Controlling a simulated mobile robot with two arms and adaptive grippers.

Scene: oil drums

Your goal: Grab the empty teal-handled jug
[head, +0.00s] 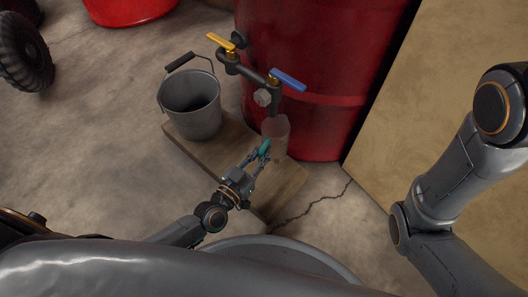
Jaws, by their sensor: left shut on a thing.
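The clear jug (276,132) with a teal handle (264,147) stands at the right part of a wooden board, just below the drum's tap. It looks see-through, and I see no liquid in it. My left gripper (262,155) reaches up from the lower left and is shut on the teal handle. The fingers partly hide the handle. My right gripper is out of view; only the right arm's links show at the right edge.
A red drum (312,75) stands behind, with a tap (262,95) bearing a yellow lever (221,41) and a blue lever (288,80). A grey bucket (192,108) stands on the board (205,155) left of the jug. A tan panel (430,110) is at right. Open concrete floor lies left.

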